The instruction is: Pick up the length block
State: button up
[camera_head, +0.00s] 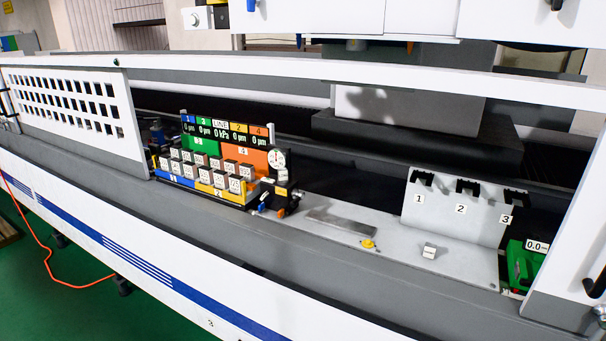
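A small light-coloured block (429,251) sits alone on the pale metal shelf (390,262), below the white plate with numbered slots. Several small marked blocks (204,174) stand in rows on a colour-coded rack (236,200) further left. I cannot tell from this view which of these is the length block. My gripper is not in view.
A flat grey bar (341,222) and a yellow knob (368,244) lie left of the lone block. The white slotted plate (455,215) stands behind it, and a green device (521,266) is at right. A dial gauge (277,160) stands beside the rack. A white rail (330,72) crosses above.

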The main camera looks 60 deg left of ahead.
aim_at(283, 172)
jog(key=z, duration=0.9)
jog(key=k, duration=1.4)
jog(key=u, duration=1.9)
